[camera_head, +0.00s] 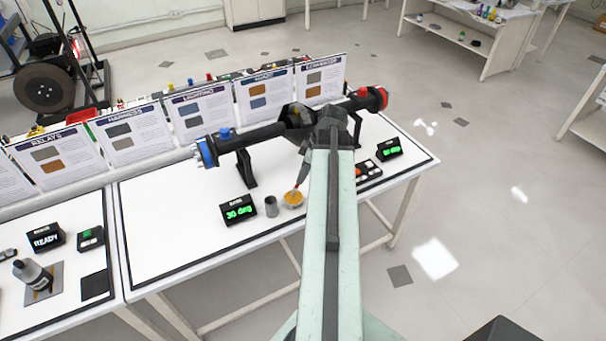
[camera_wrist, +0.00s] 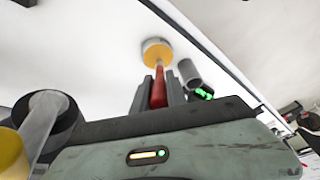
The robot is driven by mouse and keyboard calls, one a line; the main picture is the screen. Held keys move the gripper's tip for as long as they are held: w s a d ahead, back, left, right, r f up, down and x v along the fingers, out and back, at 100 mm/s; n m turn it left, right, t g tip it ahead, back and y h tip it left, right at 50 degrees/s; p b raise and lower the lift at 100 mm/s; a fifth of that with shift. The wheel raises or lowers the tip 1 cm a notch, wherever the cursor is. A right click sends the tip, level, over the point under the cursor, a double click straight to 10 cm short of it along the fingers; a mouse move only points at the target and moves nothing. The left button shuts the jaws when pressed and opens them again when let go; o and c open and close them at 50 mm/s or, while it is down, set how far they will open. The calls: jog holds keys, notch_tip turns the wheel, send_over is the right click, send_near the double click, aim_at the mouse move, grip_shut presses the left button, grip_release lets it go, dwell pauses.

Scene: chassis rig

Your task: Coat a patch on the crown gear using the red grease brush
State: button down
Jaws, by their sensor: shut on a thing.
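The red grease brush (camera_wrist: 158,92) stands between the fingers of my gripper (camera_wrist: 160,83), which is shut on its handle. Its pale bristle end points at a small round pot of yellow grease (camera_wrist: 156,55). In the head view the brush (camera_head: 299,178) slants down to the grease pot (camera_head: 293,200); I cannot tell whether the tip touches the grease. My arm hides most of the gripper there. A dark axle (camera_head: 255,136) lies on stands behind the pot, with a central housing (camera_head: 293,116) partly hidden by my arm. The crown gear cannot be made out clearly.
A grey cup (camera_head: 271,207) stands close to the pot, beside a black display reading 30 deg (camera_head: 239,209). A button box (camera_head: 368,171) and another display (camera_head: 389,149) are right of my arm. Printed boards (camera_head: 204,110) line the back. The white tabletop (camera_head: 160,240) is clear at front left.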

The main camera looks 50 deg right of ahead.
jog(key=shift+f+b, duration=0.45)
jog(key=shift+f, duration=0.05)
dwell(1.2)
jog(key=shift+r, duration=0.1)
notch_tip(320, 180, up, 7)
jog(key=p, duration=0.7)
dwell(0.4)
